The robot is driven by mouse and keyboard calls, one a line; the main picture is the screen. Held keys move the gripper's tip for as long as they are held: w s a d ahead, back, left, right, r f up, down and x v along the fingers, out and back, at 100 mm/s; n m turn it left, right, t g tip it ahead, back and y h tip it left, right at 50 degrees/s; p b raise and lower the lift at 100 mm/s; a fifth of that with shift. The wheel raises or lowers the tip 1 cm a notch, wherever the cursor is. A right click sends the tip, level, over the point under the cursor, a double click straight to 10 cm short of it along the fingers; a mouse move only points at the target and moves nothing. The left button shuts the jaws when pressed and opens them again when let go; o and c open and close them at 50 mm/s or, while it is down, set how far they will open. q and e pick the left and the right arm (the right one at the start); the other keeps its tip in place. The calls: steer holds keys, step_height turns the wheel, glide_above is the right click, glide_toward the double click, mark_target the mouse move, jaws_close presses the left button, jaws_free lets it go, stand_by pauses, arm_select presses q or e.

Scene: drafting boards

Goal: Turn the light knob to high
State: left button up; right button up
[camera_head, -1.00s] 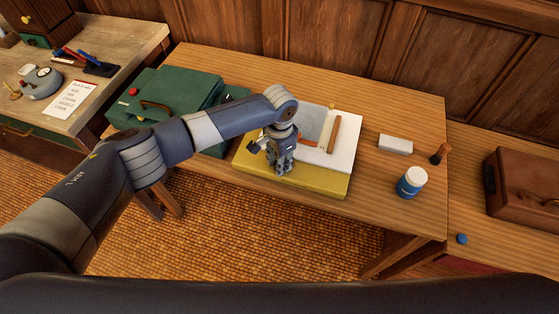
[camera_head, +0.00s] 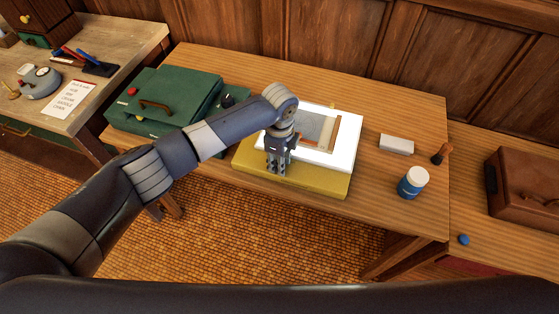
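A yellow light box (camera_head: 320,180) with a bright white panel (camera_head: 345,147) lies on the wooden table. A grey sheet and a brown-edged frame (camera_head: 320,130) rest on the panel. My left gripper (camera_head: 277,170) points down at the front left part of the box, with its fingers at the yellow border. No light knob shows clearly on the box; the gripper may cover it. I cannot tell whether its fingers are open or shut on something. My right gripper is not in view.
A green case (camera_head: 165,98) with a black knob-like part (camera_head: 228,100) beside it stands left. A white block (camera_head: 396,144), a brown-handled tool (camera_head: 441,154) and a blue jar (camera_head: 412,183) stand right. A brown case (camera_head: 525,188) is far right.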

arm_select(q)
steer(key=m, duration=0.4)
steer(key=shift+m+b, duration=0.7)
steer(key=shift+m, duration=2.2)
steer(key=o, duration=1.1)
steer(key=shift+r, duration=0.1)
steer(key=shift+r, duration=3.95)
